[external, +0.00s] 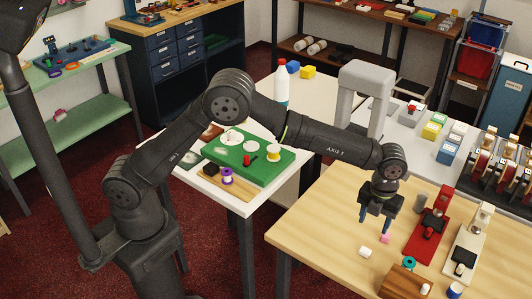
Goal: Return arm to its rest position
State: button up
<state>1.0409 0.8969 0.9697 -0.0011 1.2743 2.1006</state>
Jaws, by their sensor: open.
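My gripper (376,213) hangs from the end of my arm over the light wooden table, its fingers pointing down and apart. It is open, and I see nothing between the fingers.
A red stand (426,236) and a white stand (466,252) are right of my gripper. A wooden block (404,283) with a teal-topped piece (409,264) is at the front. The wooden table's left part (310,230) is clear.

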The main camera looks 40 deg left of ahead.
aim_at(366, 251)
notch_tip(366, 251, down, 12)
jog(key=shift+r, duration=2)
